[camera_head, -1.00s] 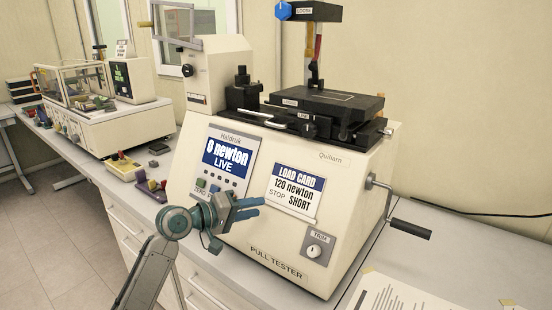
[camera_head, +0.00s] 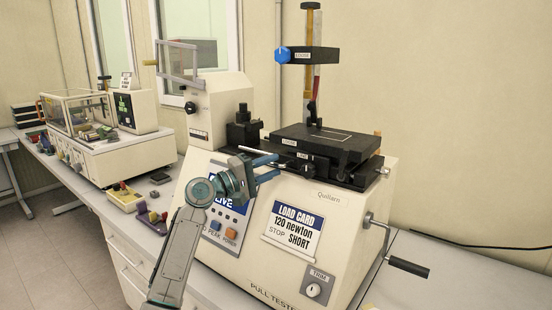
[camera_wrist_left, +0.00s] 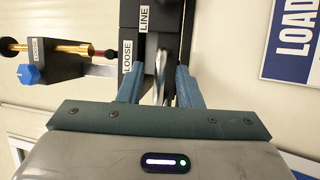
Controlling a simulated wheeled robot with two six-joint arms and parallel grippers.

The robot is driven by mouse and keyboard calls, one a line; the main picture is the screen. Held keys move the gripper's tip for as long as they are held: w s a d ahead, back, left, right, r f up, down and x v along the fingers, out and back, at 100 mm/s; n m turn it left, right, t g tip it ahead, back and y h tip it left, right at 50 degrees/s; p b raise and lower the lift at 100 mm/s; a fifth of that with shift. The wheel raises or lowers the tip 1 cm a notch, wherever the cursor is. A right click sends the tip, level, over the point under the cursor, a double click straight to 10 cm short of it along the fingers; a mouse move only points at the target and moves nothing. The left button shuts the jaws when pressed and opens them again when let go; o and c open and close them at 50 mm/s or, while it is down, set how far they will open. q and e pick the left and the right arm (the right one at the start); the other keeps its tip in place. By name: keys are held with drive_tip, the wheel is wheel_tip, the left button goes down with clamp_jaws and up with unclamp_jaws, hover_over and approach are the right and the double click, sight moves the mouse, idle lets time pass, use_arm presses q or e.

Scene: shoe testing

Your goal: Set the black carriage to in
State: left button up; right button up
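A wide black block, which looks like the black carriage (camera_head: 325,142), sits on top of the cream pull tester (camera_head: 335,210). Its small labels show in the left wrist view, one of them reading LINE (camera_wrist_left: 145,18). A silver bar handle (camera_wrist_left: 161,75) stands out from the black parts. My left gripper (camera_head: 277,167) is open in front of the tester's upper front edge. In the left wrist view, its two blue fingers (camera_wrist_left: 158,84) lie on either side of the silver bar, with gaps; I cannot tell whether either touches it. My right gripper is not in view.
A black arm with a blue knob (camera_head: 283,54) stands on a post above the black block. A crank (camera_head: 408,266) sticks out at the tester's right. The load card (camera_head: 293,229) is on the front. Another machine (camera_head: 100,130) stands far left.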

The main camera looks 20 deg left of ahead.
use_arm(q)
drive_tip(key=shift+x, duration=1)
clamp_jaws()
drive_tip(key=a+b, duration=0.1)
drive_tip(key=a, duration=0.1)
drive_tip(key=w+a+b, duration=0.1)
drive_tip(key=a+b, duration=0.1)
drive_tip(key=shift+w+f, duration=0.1)
drive_tip(key=shift+w, duration=0.15)
drive_tip(key=a+b, duration=0.1)
drive_tip(key=a, duration=0.1)
drive_tip(key=w+a+b, duration=0.1)
drive_tip(key=a, duration=0.1)
drive_tip(key=w+a+b, duration=0.1)
drive_tip(key=a, duration=0.1)
drive_tip(key=shift+w+a+b, duration=0.15)
drive_tip(key=shift+a+b, duration=0.05)
drive_tip(key=shift+b, duration=0.1)
